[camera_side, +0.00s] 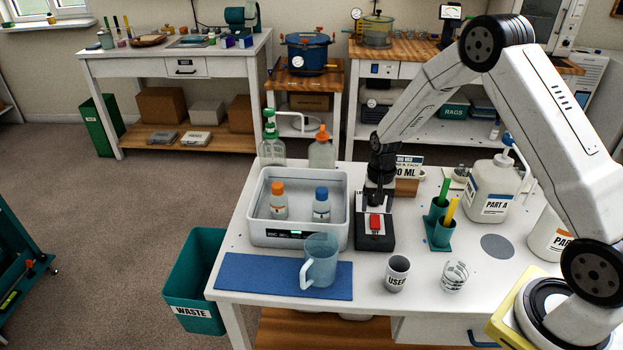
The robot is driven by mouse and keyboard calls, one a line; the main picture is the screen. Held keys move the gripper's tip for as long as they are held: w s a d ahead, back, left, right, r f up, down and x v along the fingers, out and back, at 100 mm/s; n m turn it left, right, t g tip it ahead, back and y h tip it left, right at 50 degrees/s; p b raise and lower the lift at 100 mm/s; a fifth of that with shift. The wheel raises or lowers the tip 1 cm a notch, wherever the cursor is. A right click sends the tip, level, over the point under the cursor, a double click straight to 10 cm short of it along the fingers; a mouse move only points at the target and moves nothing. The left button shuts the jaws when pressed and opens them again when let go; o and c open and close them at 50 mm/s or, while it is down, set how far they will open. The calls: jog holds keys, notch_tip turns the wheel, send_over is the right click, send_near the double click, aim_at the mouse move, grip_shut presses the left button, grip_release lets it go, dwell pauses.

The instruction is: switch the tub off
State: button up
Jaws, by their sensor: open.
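The tub (258,232) is a pale rectangular bath on the table with a small lit green display on its front wall. Two small bottles stand in it, one with an orange cap (278,200) and one with a blue cap (321,205). Right of the tub is a black switch box (376,243) with a red rocker switch (375,223) and an OFF label in front of it. My gripper (378,198) points down just behind the red switch, over the back part of the box. It is open and looks empty. Its dark fingers are small here, and I cannot tell if they touch the box.
A blue mat (230,277) with a clear blue jug (320,262) lies in front. A USED cup (397,272) and a clear cup (454,277) stand at the front right. A green holder with sticks (439,236) is right of the box. Pump bottles stand behind.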

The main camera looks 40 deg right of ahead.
aim_at(375, 216)
jog(key=r, duration=0.5)
jog(key=shift+w+d+r, duration=0.15)
jog(key=shift+d+r, duration=0.05)
jog(key=shift+r, duration=0.2)
jog(key=s+a+r+n+t, duration=0.1)
jog(key=s+a+r+n, duration=0.3)
jog(key=s, duration=0.4)
jog(key=s+a+r+n+t, duration=0.2)
jog(key=s+a+r+n, duration=0.2)
jog(key=s, duration=0.4)
jog(key=a+n, duration=0.1)
jog(key=a, duration=0.1)
jog(key=shift+a+h, duration=0.3)
jog(key=shift+h, duration=0.1)
